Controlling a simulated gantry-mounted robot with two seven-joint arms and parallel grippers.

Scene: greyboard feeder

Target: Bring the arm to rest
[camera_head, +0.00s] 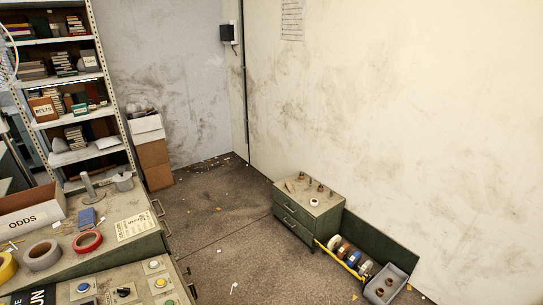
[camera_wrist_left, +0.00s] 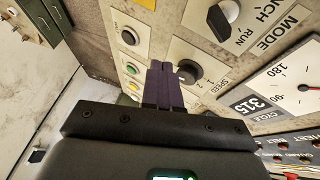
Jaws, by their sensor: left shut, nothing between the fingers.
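My left gripper (camera_wrist_left: 162,66) shows in the left wrist view with its two dark fingers together and nothing held. Its tips lie in front of a control panel (camera_wrist_left: 115,20), close beside the black speed knob (camera_wrist_left: 187,72) in the picture. I cannot tell whether they touch it. Neither gripper shows in the head view.
The panel carries a mode knob (camera_wrist_left: 222,18), a dial (camera_wrist_left: 300,85) and several push buttons (camera_wrist_left: 127,38). In the head view, tape rolls (camera_head: 88,241) and an ODDS box (camera_head: 32,212) stand on the bench. A green cabinet (camera_head: 308,205) stands by the wall, with open floor (camera_head: 225,225) before it.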

